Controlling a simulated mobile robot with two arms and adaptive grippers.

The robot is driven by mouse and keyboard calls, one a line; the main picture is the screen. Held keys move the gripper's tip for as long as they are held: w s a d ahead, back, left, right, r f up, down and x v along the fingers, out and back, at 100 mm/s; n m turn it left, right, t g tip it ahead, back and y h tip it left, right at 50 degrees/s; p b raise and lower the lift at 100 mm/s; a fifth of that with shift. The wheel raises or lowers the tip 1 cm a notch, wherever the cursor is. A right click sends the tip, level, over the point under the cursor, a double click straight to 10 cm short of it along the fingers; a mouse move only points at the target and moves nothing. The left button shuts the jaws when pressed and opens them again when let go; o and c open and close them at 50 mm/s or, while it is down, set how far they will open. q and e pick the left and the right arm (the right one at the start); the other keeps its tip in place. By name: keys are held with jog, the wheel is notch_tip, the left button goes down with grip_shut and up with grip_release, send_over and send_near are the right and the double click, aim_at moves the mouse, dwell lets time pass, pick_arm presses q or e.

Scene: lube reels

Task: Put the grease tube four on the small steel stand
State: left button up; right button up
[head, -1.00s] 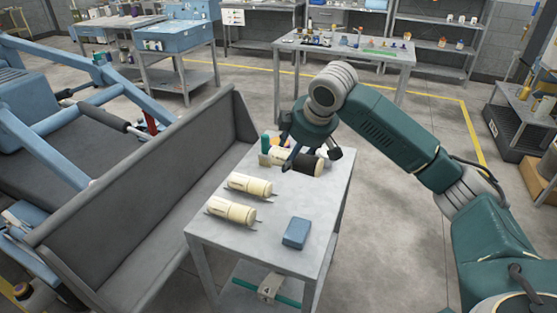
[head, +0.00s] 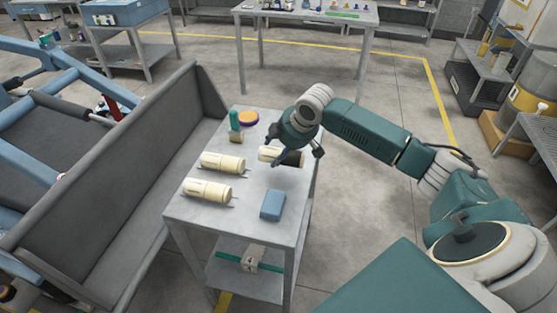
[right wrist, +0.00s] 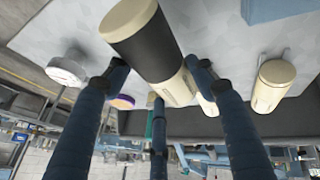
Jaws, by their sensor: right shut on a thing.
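My right gripper (head: 297,157) is shut on a cream tube with a black band (head: 289,158), over the far right part of the grey steel stand (head: 185,213). In the right wrist view this tube (right wrist: 150,45) lies between the fingers (right wrist: 158,75). I cannot tell whether it touches the top. Two more cream tubes lie on the stand's left side, one farther (head: 222,163) and one nearer (head: 207,190). I cannot read a number on any tube. My left gripper is not in view.
A blue block (head: 272,205) lies near the stand's front right. A grey block with a green bar (head: 252,258) is on the lower shelf. A grey bench (head: 130,150) adjoins on the left.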

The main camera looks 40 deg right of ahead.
jog(key=shift+f, duration=2.35)
jog(key=shift+f, duration=0.1)
jog(key=o, duration=1.2)
jog(key=v, duration=1.2)
